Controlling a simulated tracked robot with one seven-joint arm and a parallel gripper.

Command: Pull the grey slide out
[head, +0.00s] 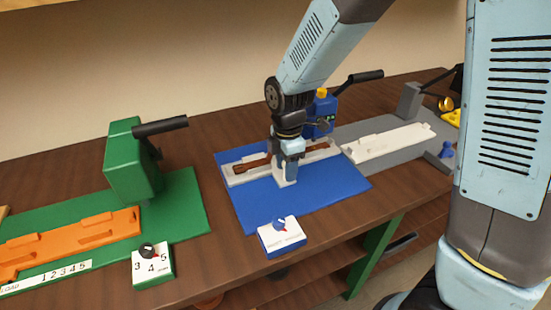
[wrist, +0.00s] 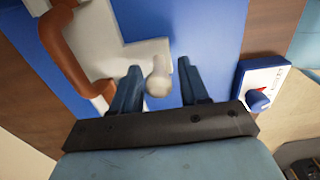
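The pale grey slide (head: 240,178) lies on the blue base in the middle of the table, with a brown piece (head: 256,161) on it. In the wrist view the slide (wrist: 112,42) has an arm reaching toward a rounded pale knob (wrist: 158,82). My gripper (head: 289,165) points down over the near side of the slide. In the wrist view its two blue fingers (wrist: 160,88) stand apart on either side of the knob, with a visible gap on each side. In the head view my gripper hides part of the slide.
A blue press (head: 321,112) with a black lever stands behind the slide. A dial box (head: 281,235) sits at the blue base's (head: 255,205) front edge. A green station (head: 135,165) with an orange slide is left; a grey station (head: 365,160) with a white slide is right.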

